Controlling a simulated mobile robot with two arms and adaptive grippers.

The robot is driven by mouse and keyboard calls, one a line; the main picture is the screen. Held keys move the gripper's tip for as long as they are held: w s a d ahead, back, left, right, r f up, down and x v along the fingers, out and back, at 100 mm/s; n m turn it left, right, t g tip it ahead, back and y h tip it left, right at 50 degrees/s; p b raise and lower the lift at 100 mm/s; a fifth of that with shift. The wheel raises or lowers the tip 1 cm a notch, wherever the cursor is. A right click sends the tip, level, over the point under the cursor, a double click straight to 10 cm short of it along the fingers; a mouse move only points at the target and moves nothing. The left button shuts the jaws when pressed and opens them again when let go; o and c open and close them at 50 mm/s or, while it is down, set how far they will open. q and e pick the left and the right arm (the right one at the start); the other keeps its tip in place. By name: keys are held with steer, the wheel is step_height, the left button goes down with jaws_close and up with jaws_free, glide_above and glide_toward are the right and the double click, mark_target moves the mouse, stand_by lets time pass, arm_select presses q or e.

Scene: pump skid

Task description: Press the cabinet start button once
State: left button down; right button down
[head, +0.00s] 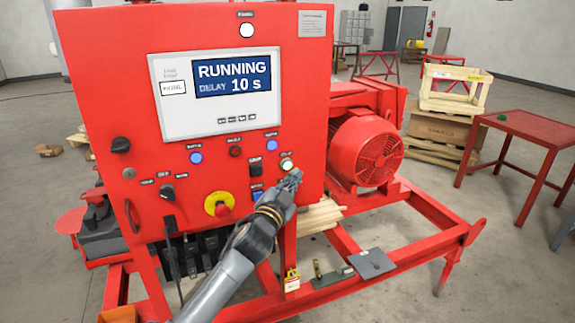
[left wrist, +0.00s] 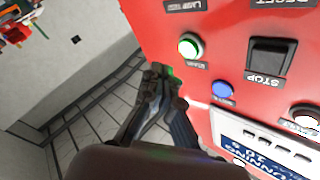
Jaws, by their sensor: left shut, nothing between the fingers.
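The red cabinet (head: 100,60) has a screen (head: 235,78) reading "RUNNING" and "DELAY 10 s". The green start button (head: 287,165) is lit on the right part of its front. In the left wrist view the lit green button (left wrist: 190,47) has a "START" label beside it. My left gripper (head: 293,180) is shut and empty, with its tips just below the button in the head view. In the left wrist view its closed fingertips (left wrist: 162,72) are beside the button, with the button's face uncovered. My right gripper is not in view.
A black stop switch (left wrist: 270,60) and a blue button (left wrist: 222,88) are close to the start button. A yellow-backed red emergency knob (head: 218,205) is lower left. A red motor (head: 365,150) and skid frame (head: 425,205) stand at the right.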

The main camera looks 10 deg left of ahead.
arm_select(q)
steer(key=shift+s+d, duration=0.35)
steer(key=shift+s, duration=0.25)
steer(key=shift+s+d, duration=0.35)
steer(key=shift+s, duration=0.25)
steer(key=s+a+f+n+g+y+b, duration=0.1)
steer(key=s+a+f+g, duration=0.15)
steer(key=f, duration=1.05)
steer(key=s+a+f+n+g+y, duration=0.1)
steer(key=s+a+f+g, duration=0.15)
steer(key=f, duration=1.05)
steer(key=s+a+f+n+g+y+b, duration=0.1)
steer(key=s+a+f+g, duration=0.15)
steer(key=f, duration=0.95)
steer(key=s+a+f+n+g+y+b, duration=0.1)
steer(key=s+a+f+n+g, duration=0.15)
steer(key=s+f, duration=1.55)
steer(key=s+a+f+g, duration=0.1)
steer(key=s+f, duration=0.5)
steer(key=s, duration=0.6)
steer(key=s+a+f+n+g+b, duration=0.1)
steer(key=s+f+g, duration=0.3)
steer(key=s, duration=0.9)
steer(key=s+a+f+n+g+b, duration=0.1)
steer(key=s+a+f+g, duration=0.1)
steer(key=s+f, duration=0.8)
steer(key=s+g, duration=0.1)
steer(key=s, duration=0.2)
steer(key=shift+a+y, duration=0.4)
